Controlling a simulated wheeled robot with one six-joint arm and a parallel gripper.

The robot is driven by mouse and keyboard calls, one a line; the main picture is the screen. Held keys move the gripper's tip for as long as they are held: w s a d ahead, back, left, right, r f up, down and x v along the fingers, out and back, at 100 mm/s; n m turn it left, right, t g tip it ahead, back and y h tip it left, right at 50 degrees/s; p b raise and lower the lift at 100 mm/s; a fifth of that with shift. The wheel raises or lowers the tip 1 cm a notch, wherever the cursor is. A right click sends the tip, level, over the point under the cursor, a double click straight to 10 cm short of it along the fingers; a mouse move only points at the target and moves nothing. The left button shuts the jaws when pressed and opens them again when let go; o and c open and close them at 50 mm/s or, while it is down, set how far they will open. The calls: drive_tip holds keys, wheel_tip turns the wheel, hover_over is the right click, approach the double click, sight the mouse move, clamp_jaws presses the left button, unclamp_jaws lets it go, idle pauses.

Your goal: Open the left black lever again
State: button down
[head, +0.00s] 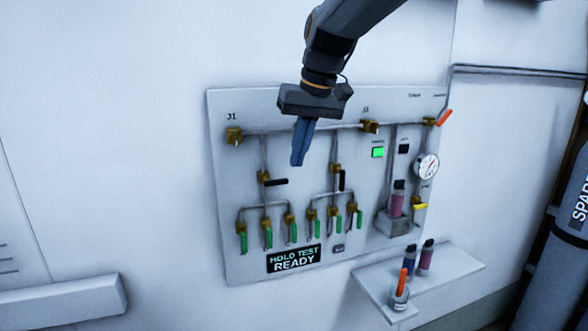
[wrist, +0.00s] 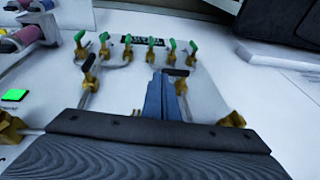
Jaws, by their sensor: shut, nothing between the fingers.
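The left black lever (head: 277,182) sits on a brass valve below the upper pipe of the wall panel. It lies horizontal, across its vertical pipe, with its handle pointing right. The right black lever (head: 342,180) stands vertical, in line with its pipe. My gripper (head: 297,163) has its blue fingers shut and empty, pointing down just above and right of the left lever's handle. In the wrist view, the fingertips (wrist: 165,78) overlap the view beside the left lever (wrist: 177,72); I cannot tell whether they touch. The right lever (wrist: 88,62) shows at left there.
Several green levers (head: 267,237) hang below the black ones. A "HOLD TEST READY" display (head: 294,259) is beneath them. A lit green button (head: 378,152), a gauge (head: 427,166) and an orange lever (head: 444,117) are at right. A shelf (head: 455,272) with vials juts out below.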

drive_tip(key=shift+d+r, duration=0.1)
drive_tip(key=shift+d, duration=0.05)
drive_tip(key=s+d+f+m+h, duration=0.1)
drive_tip(key=s+d+f, duration=0.2)
drive_tip(key=d+f, duration=0.4)
drive_tip(key=s+d+f+m+h, duration=0.1)
drive_tip(key=s+d+f, duration=0.3)
drive_tip(key=f, duration=0.4)
drive_tip(key=s+d+f+m, duration=0.1)
drive_tip(key=s+d+f, duration=0.3)
drive_tip(key=s+f, duration=0.2)
drive_tip(key=s+d+f+g, duration=0.1)
drive_tip(key=s+d+f, duration=0.3)
drive_tip(key=s+f, duration=0.2)
drive_tip(key=shift+s+d+f+m+h, duration=0.15)
drive_tip(key=shift+s+d+m+h, duration=0.2)
drive_tip(key=shift+s, duration=0.6)
drive_tip(key=shift+a, duration=0.1)
